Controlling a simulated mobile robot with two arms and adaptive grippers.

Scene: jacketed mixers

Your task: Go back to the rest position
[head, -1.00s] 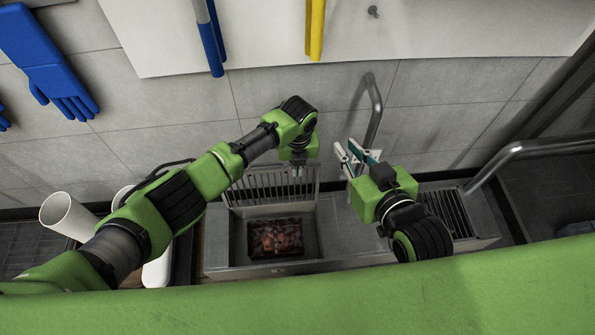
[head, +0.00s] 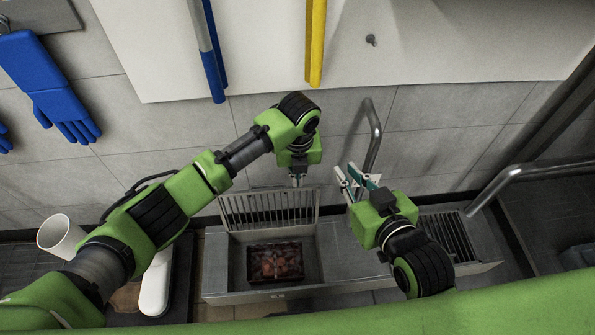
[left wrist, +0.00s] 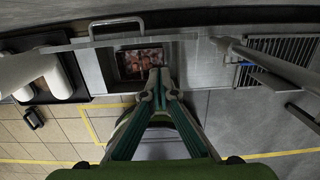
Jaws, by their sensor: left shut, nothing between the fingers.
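My left gripper (head: 298,184) hangs from the left arm above the back of a metal basin, by its raised slatted rack. It is small and partly hidden there. In the left wrist view its two fingers (left wrist: 158,78) meet at the tips, shut and empty. My right gripper (head: 352,182) is to the right of it, pointing up toward the wall. Its two pale fingers with teal pads stand apart, holding nothing that I can see.
The metal basin (head: 225,265) holds a dark reddish block (head: 275,263). A curved steel pipe (head: 372,140) rises behind my right gripper; a larger rail (head: 535,165) stands at right. A white cup (head: 60,238) is at left. Blue gloves (head: 45,85) hang on the wall.

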